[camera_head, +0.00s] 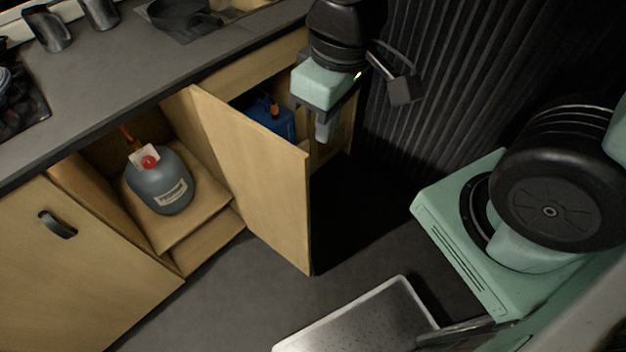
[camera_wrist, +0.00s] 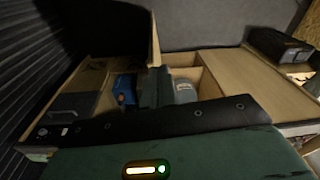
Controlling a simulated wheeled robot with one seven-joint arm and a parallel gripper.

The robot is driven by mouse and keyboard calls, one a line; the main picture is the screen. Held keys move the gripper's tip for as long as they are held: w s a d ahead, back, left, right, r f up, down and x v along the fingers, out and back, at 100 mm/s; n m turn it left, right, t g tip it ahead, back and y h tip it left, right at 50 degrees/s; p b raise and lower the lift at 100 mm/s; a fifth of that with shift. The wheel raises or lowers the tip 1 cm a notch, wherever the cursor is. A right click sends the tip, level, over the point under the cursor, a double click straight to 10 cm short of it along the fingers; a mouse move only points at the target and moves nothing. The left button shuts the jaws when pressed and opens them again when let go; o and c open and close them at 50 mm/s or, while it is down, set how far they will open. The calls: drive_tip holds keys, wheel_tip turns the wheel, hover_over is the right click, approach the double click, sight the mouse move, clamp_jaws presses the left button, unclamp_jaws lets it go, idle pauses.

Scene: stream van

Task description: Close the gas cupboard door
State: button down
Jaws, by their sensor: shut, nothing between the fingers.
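The gas cupboard door (camera_head: 255,185) is a plain pale wooden panel standing wide open, jutting out from the cupboard front. In the wrist view the door (camera_wrist: 154,42) shows nearly edge-on, beyond the fingers. The gas cupboard on its left is open, with a grey gas bottle (camera_head: 168,184) with a red cap inside; the bottle (camera_wrist: 185,92) also shows in the wrist view. My gripper (camera_head: 323,132) points down, shut and empty, to the right of the door near its upper part. Contact with the door is not visible. Its fingers (camera_wrist: 156,86) partly hide the cupboard interior in the wrist view.
A blue container (camera_head: 268,118) stands in the open compartment right of the door. A closed door with a black handle (camera_head: 57,224) is at left. The worktop (camera_head: 120,60) runs above. A metal tray (camera_head: 365,325) is at the bottom. Dark floor lies in front of the door.

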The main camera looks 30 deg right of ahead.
drive_tip(key=w+d+r+m+t+p, duration=0.1)
drive_tip(key=w+d+m, duration=0.25)
drive_tip(key=d, duration=0.45)
drive_tip(key=w+d+m+t+p, duration=0.1)
drive_tip(key=w+d+m+p, duration=0.15)
drive_tip(key=w+d, duration=0.4)
drive_tip(key=w+a+f+m+g+y+b, duration=0.15)
drive_tip(key=f+m+g+y, duration=0.35)
drive_tip(key=f, duration=0.6)
drive_tip(key=w+f+m+g+y, duration=0.1)
drive_tip(key=w+f+m+y, duration=0.1)
drive_tip(key=f+m, duration=0.8)
drive_tip(key=s+a+f+n+p, duration=0.2)
drive_tip(key=s+a+f+p, duration=0.1)
drive_tip(key=a+f, duration=0.6)
drive_tip(key=shift+s+a, duration=0.6)
drive_tip(key=shift+a, duration=0.15)
drive_tip(key=shift+a, duration=0.1)
